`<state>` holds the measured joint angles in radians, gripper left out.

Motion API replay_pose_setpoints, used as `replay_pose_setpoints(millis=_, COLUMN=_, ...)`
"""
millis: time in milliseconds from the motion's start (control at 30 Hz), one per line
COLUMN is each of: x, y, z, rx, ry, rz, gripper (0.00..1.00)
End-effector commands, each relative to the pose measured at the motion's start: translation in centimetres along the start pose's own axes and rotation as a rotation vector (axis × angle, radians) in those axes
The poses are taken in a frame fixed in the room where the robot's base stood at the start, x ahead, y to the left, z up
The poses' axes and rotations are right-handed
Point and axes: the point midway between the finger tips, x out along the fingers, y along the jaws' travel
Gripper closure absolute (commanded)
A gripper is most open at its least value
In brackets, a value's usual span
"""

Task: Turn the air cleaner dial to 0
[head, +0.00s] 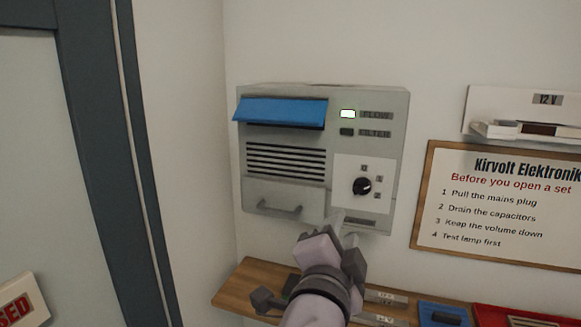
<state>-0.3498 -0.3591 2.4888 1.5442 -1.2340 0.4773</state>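The air cleaner (290,222) is a pale grey box on the wall, with a blue flap at its upper left and dark vent slots below. Its dial (362,186) is a round black knob on a white plate at the lower right. A light mark shows on the knob, towards its right side; the labels around it are too small to read. My gripper (345,228) is just below the dial, in front of the cleaner's lower edge, and looks apart from the knob. Its fingers are seen from behind, so their opening is unclear.
A wooden shelf (240,290) runs below, with blue and red trays (443,315) at right. A framed sign (421,200) hangs right. A dark door frame (100,130) stands left.

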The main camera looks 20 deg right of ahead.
Motion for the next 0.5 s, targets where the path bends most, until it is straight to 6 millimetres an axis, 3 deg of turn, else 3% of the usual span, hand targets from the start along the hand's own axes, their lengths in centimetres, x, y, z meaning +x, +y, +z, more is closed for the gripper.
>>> replay_pose_setpoints(millis=167, x=3.4, y=0.3, z=-0.2, rx=-0.003, ry=0.008, rz=0.008, gripper=0.65)
replay_pose_setpoints(millis=500, x=13.5, y=0.1, z=-0.1, rx=-0.003, ry=0.003, rz=0.004, gripper=0.65)
